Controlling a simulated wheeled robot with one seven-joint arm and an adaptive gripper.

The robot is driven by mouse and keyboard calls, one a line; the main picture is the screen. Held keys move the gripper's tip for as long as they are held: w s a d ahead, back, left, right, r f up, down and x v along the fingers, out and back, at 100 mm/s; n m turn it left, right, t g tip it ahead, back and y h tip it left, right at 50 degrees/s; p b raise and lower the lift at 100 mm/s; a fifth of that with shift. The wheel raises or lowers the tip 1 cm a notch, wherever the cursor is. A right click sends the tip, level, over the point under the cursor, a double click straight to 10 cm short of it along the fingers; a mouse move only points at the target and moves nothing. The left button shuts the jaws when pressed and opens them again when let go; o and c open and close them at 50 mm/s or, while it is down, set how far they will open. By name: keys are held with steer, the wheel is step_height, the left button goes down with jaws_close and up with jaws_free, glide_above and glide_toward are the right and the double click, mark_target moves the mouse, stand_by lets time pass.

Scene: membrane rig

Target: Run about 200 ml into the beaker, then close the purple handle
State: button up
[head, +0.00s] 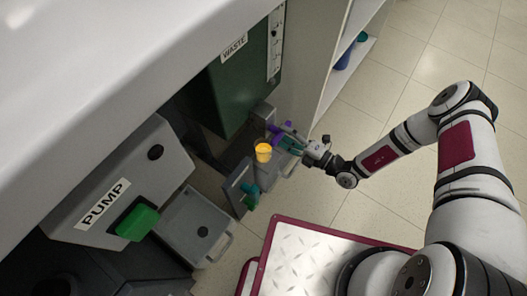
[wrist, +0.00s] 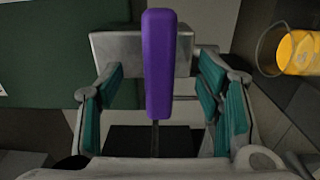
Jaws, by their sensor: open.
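The purple handle (wrist: 159,65) stands upright in the middle of the wrist view, in front of a grey block (wrist: 112,50). In the head view a purple part (head: 274,130) shows beside my gripper (head: 286,142). My gripper (wrist: 158,88) is open, its teal-padded fingers on either side of the handle with gaps between. A yellow vessel (head: 263,152), seemingly the beaker, is left of my gripper; in the wrist view it is at the upper right (wrist: 298,52), cut off by the edge. Its liquid level cannot be read.
A dark green tank labelled WASTE (head: 235,85) stands behind the valve area. A grey PUMP unit (head: 125,190) with a green switch (head: 138,223) is at the left. Tiled floor is open at the right.

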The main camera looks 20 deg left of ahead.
steer(key=v, duration=0.8)
stand_by(0.4)
steer(key=shift+r, duration=0.2)
